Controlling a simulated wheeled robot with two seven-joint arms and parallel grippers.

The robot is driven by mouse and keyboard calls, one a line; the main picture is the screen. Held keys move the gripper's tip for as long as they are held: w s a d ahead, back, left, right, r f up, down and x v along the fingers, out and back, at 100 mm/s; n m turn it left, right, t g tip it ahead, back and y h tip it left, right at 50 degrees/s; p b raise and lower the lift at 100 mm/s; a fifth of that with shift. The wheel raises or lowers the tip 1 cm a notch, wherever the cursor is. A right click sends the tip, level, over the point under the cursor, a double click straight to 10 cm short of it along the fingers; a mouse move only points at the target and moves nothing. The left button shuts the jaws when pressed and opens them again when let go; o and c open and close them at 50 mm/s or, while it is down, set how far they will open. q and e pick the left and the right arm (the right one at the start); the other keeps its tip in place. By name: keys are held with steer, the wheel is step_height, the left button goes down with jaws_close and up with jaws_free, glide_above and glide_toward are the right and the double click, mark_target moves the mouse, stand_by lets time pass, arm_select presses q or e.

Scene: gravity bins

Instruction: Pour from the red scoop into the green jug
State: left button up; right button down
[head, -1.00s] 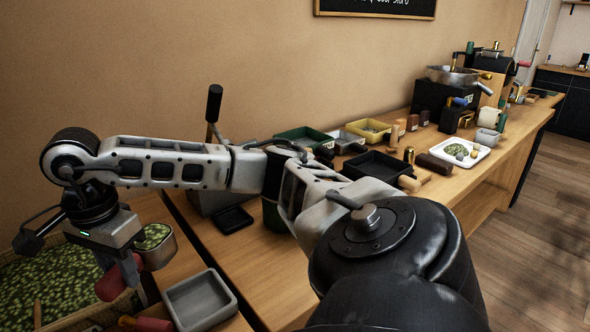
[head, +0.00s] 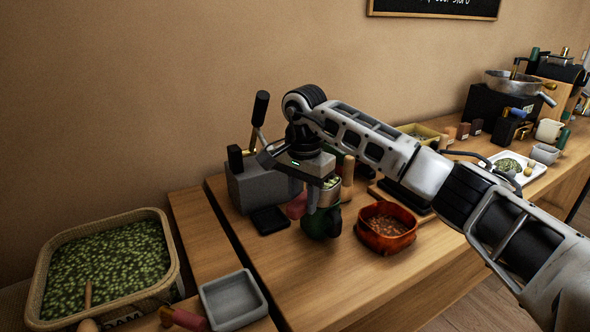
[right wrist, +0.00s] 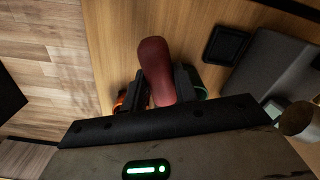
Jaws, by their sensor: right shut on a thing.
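My right gripper (head: 309,203) is shut on the red handle of the scoop; the handle shows clearly between the fingers in the right wrist view (right wrist: 156,68). The scoop's metal bowl (head: 329,197) holds green beans and looks roughly level. It is over or just in front of the green jug (head: 318,226), which stands on the wooden counter. The scoop and gripper hide the jug's mouth, so I cannot tell the gap between them. My left gripper is out of view.
An orange-red bowl (head: 372,240) of brown beans stands close right of the jug. A grey box with a black lever (head: 262,186) and small black tray (head: 270,220) are left. A woven basket of green beans (head: 39,290) and grey tray (head: 231,299) are farther left.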

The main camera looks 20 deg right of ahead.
steer(key=w+n, duration=0.1)
steer(key=w+r+n+p, duration=0.1)
steer(key=w, duration=0.1)
steer(key=w+a+n, duration=0.1)
steer(key=shift+w+a+r+p, duration=0.1)
steer(key=shift+w+r+p, duration=0.1)
steer(key=shift+w+p, duration=0.15)
